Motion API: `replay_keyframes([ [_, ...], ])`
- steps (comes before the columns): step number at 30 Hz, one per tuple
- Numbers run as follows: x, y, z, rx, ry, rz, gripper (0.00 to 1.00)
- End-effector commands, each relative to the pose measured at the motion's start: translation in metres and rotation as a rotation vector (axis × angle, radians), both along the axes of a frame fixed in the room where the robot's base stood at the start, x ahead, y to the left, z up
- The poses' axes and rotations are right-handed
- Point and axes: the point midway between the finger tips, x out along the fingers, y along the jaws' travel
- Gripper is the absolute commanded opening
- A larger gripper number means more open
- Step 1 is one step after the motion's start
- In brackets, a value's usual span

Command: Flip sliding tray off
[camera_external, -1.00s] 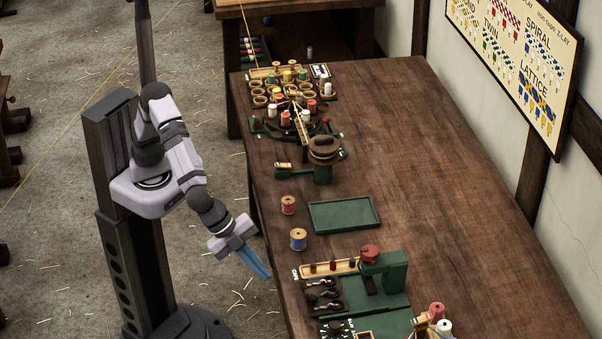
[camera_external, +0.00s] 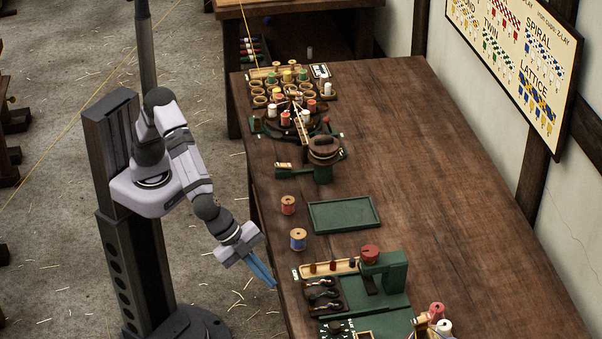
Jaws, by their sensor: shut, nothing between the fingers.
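My gripper (camera_external: 272,284) has blue fingers that are together and empty. It points down and to the right, beside the left edge of the bench, near the green machine (camera_external: 396,272). At the machine's left is a dark panel (camera_external: 323,292) with several small levers and a white "ON"-like label at its upper left corner. A pale wooden tray (camera_external: 342,265) with dark red pieces lies just above the panel. I cannot tell from here which lever belongs to the sliding tray, or its position.
A flat green tray (camera_external: 345,228) lies empty on the bench (camera_external: 440,170). Pots and bobbins crowd the far end. The bench's right side is clear.

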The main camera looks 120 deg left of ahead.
Motion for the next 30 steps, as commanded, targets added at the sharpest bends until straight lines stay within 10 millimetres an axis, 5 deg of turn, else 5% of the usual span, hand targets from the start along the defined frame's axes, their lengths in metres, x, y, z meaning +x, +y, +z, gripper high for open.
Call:
replay_keyframes([
  [14, 0.044, 0.013, -0.061, 0.001, 0.002, 0.002, 0.0],
  [21, 0.061, 0.037, -0.058, -0.001, 0.001, 0.003, 0.0],
  [30, 0.067, 0.044, -0.06, -0.001, 0.001, 0.0, 0.0],
])
